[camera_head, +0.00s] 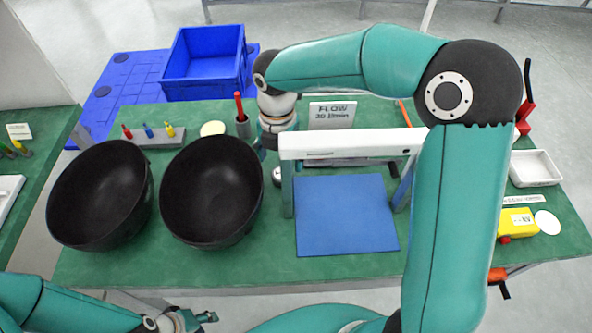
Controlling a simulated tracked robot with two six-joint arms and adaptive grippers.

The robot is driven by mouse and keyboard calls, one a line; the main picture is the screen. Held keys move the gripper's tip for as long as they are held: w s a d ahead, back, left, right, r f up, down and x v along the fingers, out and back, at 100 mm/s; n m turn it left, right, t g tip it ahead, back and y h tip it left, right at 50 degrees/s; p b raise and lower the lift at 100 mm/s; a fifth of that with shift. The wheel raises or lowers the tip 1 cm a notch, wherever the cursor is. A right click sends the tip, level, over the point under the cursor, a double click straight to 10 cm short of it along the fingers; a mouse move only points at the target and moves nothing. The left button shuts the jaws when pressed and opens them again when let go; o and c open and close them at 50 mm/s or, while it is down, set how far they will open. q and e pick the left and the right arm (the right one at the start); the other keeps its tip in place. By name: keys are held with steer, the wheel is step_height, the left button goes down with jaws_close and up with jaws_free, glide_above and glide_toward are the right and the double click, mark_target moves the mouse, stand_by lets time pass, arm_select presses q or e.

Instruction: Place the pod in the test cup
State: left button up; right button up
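I cannot single out the pod for certain. A small rack (158,141) at the back left holds small red (127,132), blue (148,131) and yellow (169,130) pieces. A grey cup (243,128) with a red stick standing in it is right of the rack; I cannot tell if it is the test cup. My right arm reaches over the table, its wrist (277,120) pointing down just right of that cup; its fingers are mostly hidden. My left gripper (208,320) is low in front of the table, its fingers apart and empty.
Two large black bowls (100,196) (211,192) fill the table's left half. A white-topped frame (350,145) stands over a blue mat (345,215). A blue crate (205,85) is behind. A yellow device (517,223) and white tray (533,168) sit at the right.

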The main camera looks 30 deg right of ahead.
step_height(320, 180, down, 6)
steer(key=shift+r, duration=0.35)
steer(key=c, duration=1.2)
